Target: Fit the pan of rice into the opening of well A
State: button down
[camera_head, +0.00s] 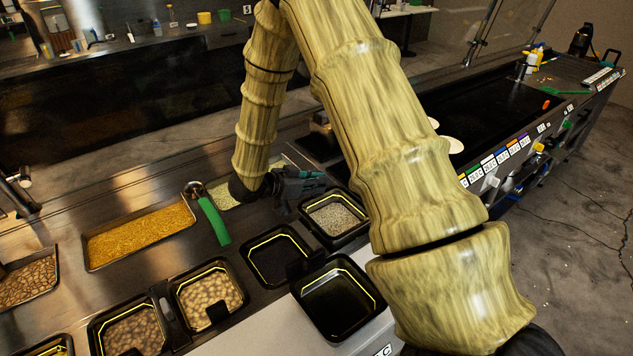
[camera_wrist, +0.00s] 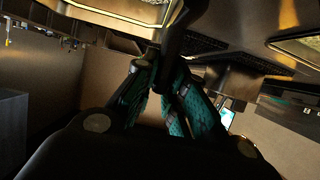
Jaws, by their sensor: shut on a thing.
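The pan of rice (camera_head: 335,217) is a black square pan with a yellow line inside its rim and pale grains in it. In the head view it is at the centre, just right of and below my gripper (camera_head: 300,180). In the wrist view my gripper (camera_wrist: 168,75) has its teal-padded fingers closed on a dark upright part (camera_wrist: 180,38), which seems to belong to the pan. The pan looks roughly level, partly hidden at its right by my arm. I cannot tell whether it hangs above the counter or rests in it. No label for well A is readable.
Two dark empty square openings or pans, one (camera_head: 272,258) at the left and one (camera_head: 338,300) nearer, lie below the rice pan. Pans of beans (camera_head: 208,292) are further left. A yellow-filled tray (camera_head: 140,236) and a green-handled tool (camera_head: 213,220) lie behind.

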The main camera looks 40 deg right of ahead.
aim_at(312, 196)
jog(key=shift+f, duration=2.6)
dwell(5.2)
